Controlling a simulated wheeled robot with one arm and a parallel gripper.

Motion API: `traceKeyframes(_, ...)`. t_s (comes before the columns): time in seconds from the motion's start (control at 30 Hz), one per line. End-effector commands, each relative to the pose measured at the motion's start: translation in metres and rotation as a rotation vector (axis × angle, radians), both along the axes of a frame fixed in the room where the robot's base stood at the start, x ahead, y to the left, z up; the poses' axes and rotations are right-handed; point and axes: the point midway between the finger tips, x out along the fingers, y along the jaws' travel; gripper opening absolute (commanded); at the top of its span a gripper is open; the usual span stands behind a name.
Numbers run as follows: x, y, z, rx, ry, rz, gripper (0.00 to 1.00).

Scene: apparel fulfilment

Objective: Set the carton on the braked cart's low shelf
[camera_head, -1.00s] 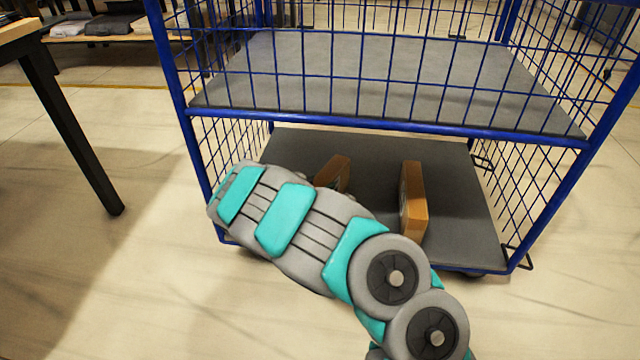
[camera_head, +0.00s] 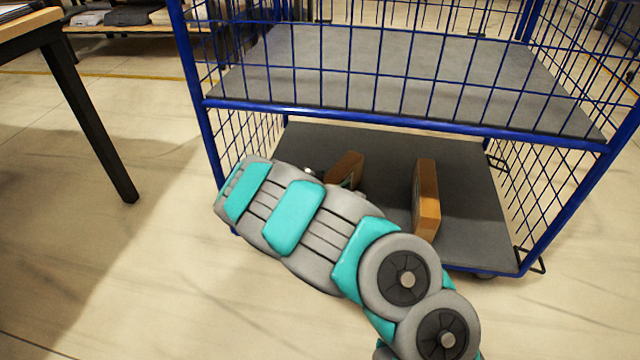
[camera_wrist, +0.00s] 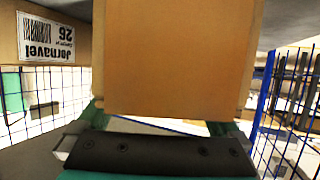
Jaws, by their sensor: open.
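The cart (camera_head: 385,117) is a blue wire cage with a grey upper deck and a grey low shelf (camera_head: 465,188). A brown carton (camera_head: 345,168) is at the low shelf, partly hidden behind my arm, and looks tilted in the head view. In the wrist view this carton (camera_wrist: 180,60) fills the middle, straight ahead of my open gripper (camera_wrist: 160,125). The fingertips are mostly hidden, so I cannot tell whether they touch it. In the head view my gripper is mostly hidden behind my arm.
A second carton (camera_head: 426,198) stands upright on the low shelf to the right; its upside-down label shows in the wrist view (camera_wrist: 48,40). The upper deck (camera_head: 400,75) is bare and overhangs the low shelf. A black table leg (camera_head: 90,120) stands at left, with clear floor between.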

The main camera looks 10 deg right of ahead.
Motion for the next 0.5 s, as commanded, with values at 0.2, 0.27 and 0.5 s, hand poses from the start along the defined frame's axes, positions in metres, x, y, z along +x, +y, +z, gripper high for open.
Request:
traceKeyframes(0.2,-0.032,0.030,0.020,-0.003,-0.004,0.005,1.00)
traceKeyframes(0.27,-0.040,0.038,0.025,-0.001,-0.005,0.006,1.00)
traceKeyframes(0.5,-0.066,0.058,0.036,0.000,0.000,0.002,1.00)
